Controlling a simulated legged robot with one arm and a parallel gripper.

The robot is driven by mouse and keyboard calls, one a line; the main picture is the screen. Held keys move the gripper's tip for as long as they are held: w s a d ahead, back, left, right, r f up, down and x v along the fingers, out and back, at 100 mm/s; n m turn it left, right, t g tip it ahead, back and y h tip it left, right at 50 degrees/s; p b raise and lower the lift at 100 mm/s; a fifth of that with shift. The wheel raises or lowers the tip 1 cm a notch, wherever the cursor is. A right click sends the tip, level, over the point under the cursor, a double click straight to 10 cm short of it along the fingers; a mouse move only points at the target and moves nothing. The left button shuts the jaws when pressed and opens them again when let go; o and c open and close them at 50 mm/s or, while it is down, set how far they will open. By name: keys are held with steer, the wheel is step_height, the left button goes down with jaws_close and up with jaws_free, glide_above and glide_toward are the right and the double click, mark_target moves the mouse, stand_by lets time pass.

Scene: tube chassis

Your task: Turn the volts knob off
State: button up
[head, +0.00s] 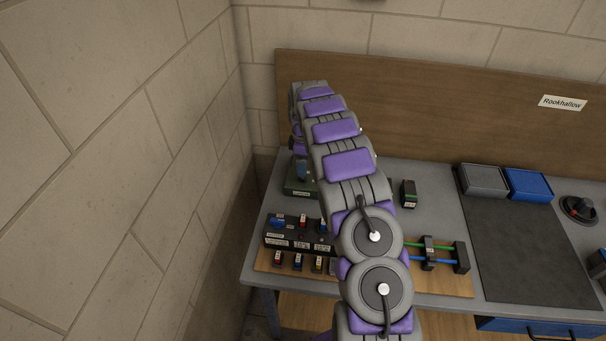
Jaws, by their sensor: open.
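I cannot pick out the volts knob with certainty, as the labels are too small to read. A dark green box (297,188) with a pale label stands at the back left of the workbench, partly hidden behind my arm. My arm reaches up over the bench and bends down at its far end towards this box. My gripper (301,170) is small and mostly hidden there, just above or against the box, with its jaws open. I cannot tell whether it touches anything.
A black panel (285,236) with labelled blue and red parts lies front left on a wooden board (440,286). A small green-black block (408,194), grey bin (484,180), blue bin (529,185) and red-black knob-like device (578,208) stand right. The dark mat (520,245) is clear.

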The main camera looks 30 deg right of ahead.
mark_target(307, 178)
steer(key=f, duration=0.2)
steer(key=d+f, duration=0.1)
steer(key=f, duration=0.1)
steer(key=shift+d+f, duration=0.15)
steer(key=shift+f, duration=0.6)
steer(key=shift+a, duration=0.5)
steer(key=shift+c, duration=0.2)
steer(key=shift+d, duration=0.35)
steer(key=c, duration=0.6)
steer(key=shift+a, duration=0.1)
steer(key=c, duration=0.4)
